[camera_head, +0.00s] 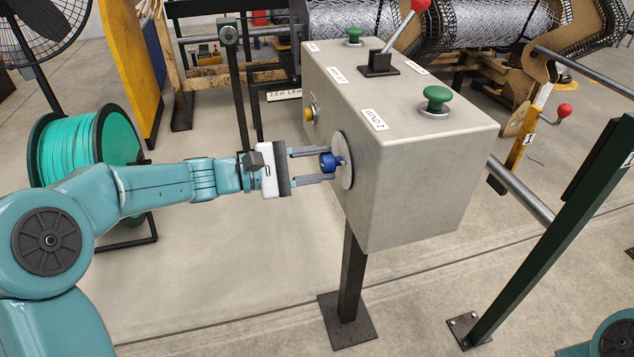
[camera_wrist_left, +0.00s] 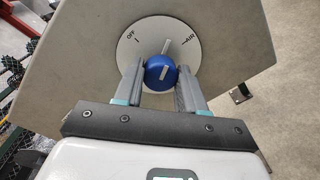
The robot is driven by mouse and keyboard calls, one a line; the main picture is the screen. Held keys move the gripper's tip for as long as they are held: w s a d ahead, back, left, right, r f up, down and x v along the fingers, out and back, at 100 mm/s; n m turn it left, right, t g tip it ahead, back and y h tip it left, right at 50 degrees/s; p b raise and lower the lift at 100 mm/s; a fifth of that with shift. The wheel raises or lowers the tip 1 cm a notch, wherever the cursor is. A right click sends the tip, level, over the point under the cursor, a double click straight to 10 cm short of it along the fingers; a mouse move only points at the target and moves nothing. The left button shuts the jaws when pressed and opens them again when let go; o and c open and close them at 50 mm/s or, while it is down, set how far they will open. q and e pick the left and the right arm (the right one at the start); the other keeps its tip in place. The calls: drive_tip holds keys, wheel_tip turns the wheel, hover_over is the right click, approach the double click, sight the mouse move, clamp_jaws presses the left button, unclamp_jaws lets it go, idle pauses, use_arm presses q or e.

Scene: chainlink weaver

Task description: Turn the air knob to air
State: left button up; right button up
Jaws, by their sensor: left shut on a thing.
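The air knob (camera_head: 328,162) is blue and sits on a round pale dial (camera_head: 344,160) on the left face of a grey control box. It also shows in the left wrist view (camera_wrist_left: 159,70), where the dial (camera_wrist_left: 130,50) reads OFF at upper left and AIR at upper right. The knob's white line points up and slightly right, between the two labels. My left gripper (camera_head: 326,165) reaches in from the left with a finger on each side of the knob, shut on it. The left wrist view shows both fingertips (camera_wrist_left: 160,78) beside the knob. My right gripper is out of view.
The control box (camera_head: 415,185) stands on a dark post. Its top carries green buttons (camera_head: 436,98) and a red-tipped lever (camera_head: 400,35); a yellow button (camera_head: 309,114) is beyond the dial. A green wire spool (camera_head: 70,150) stands behind my left arm. A dark green post (camera_head: 560,225) stands right.

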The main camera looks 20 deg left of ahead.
use_arm(q)
drive_tip(key=m+b, duration=0.3)
drive_tip(key=b, duration=0.2)
drive_tip(key=shift+f+m+b, duration=0.35)
drive_tip(key=shift+m, duration=0.05)
drive_tip(key=shift+r+m+b, duration=0.25)
drive_tip(key=shift+m+b, duration=0.75)
drive_tip(key=shift+b, duration=0.2)
drive_tip(key=o, duration=1.1)
drive_tip(key=shift+c, duration=0.2)
drive_tip(key=shift+s, duration=0.1)
drive_tip(key=p+v, duration=0.2)
drive_tip(key=v, duration=1.4)
drive_tip(key=shift+s+p, duration=0.2)
drive_tip(key=shift+p, duration=0.15)
